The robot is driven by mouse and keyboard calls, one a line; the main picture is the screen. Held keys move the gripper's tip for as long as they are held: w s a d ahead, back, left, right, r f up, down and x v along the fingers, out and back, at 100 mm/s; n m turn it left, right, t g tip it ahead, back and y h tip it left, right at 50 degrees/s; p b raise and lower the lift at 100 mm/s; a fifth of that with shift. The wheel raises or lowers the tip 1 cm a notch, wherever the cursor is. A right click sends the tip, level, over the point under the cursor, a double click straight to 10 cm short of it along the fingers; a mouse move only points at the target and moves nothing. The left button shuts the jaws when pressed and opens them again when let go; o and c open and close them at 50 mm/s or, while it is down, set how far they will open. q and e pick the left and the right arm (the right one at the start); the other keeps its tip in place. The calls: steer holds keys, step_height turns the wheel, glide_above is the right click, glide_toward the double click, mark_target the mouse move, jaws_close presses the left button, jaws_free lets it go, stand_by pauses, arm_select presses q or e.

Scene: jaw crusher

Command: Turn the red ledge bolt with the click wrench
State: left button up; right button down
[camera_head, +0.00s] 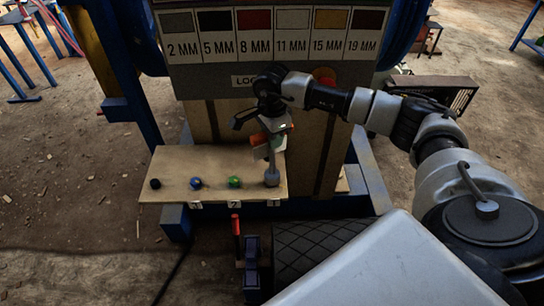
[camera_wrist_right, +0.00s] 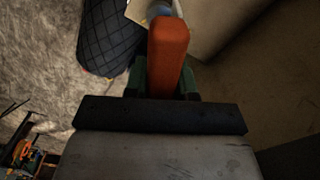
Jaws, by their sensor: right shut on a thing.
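My right gripper (camera_head: 271,135) is above the right end of the pale ledge (camera_head: 216,160), shut on the orange handle of the click wrench (camera_head: 258,139). In the right wrist view the orange handle of the wrench (camera_wrist_right: 168,52) lies between the green-edged fingers of my right gripper (camera_wrist_right: 164,82). The wrench's grey round end (camera_head: 271,177) points down at the ledge's right end. I cannot tell whether it touches a bolt. On the ledge I see a black bolt (camera_head: 155,184), a blue bolt (camera_head: 196,183) and a green bolt (camera_head: 234,182). No red bolt shows. My left gripper is out of view.
A sign board (camera_head: 270,48) with millimetre sizes under coloured squares stands behind the ledge. A red-handled object (camera_head: 236,226) stands in front, beside a dark ridged pad (camera_head: 310,245). Blue steel posts (camera_head: 370,170) flank the ledge. The ground at left is open.

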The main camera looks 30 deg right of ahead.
steer(key=shift+r, duration=0.5)
